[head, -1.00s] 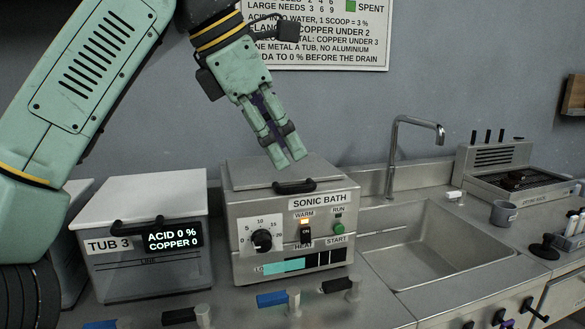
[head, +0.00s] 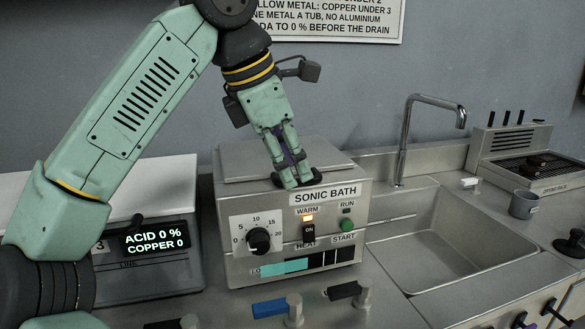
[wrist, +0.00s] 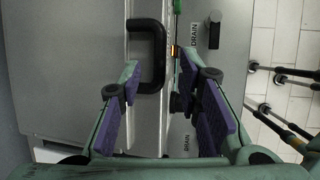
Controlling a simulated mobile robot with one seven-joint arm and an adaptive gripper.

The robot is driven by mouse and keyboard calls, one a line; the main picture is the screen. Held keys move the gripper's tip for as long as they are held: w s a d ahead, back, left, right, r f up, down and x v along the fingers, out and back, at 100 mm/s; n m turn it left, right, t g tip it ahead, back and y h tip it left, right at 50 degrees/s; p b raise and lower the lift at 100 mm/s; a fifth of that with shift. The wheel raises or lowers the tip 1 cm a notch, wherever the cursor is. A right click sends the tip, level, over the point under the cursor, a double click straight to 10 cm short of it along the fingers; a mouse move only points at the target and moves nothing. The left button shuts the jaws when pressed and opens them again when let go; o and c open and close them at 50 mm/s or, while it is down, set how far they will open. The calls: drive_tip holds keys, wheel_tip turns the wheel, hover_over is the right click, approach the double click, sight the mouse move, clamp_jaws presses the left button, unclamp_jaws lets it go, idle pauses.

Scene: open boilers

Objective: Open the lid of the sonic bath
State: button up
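The sonic bath (head: 283,247) is a steel box with a dial, switches and a teal bar on its front. Its flat lid (head: 240,160) is shut. The black lid handle (head: 315,177) at the lid's front edge is partly hidden by my gripper (head: 297,184), whose fingers point down at it. In the wrist view my gripper (wrist: 158,66) is open, its purple finger pads apart. The black handle (wrist: 159,55) shows ahead of the gap, closer to the left finger, whose tip overlaps its end. I cannot tell if they touch.
Tub 3 (head: 185,275), reading acid 0 % and copper 0, stands left of the bath, partly behind my arm. A sink (head: 430,240) with a tall tap (head: 404,140) is on the right. Blue (head: 268,308) and black (head: 343,291) valve handles stick out in front.

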drive_tip(key=shift+x, duration=0.95)
drive_tip(key=shift+c, duration=0.2)
clamp_jaws()
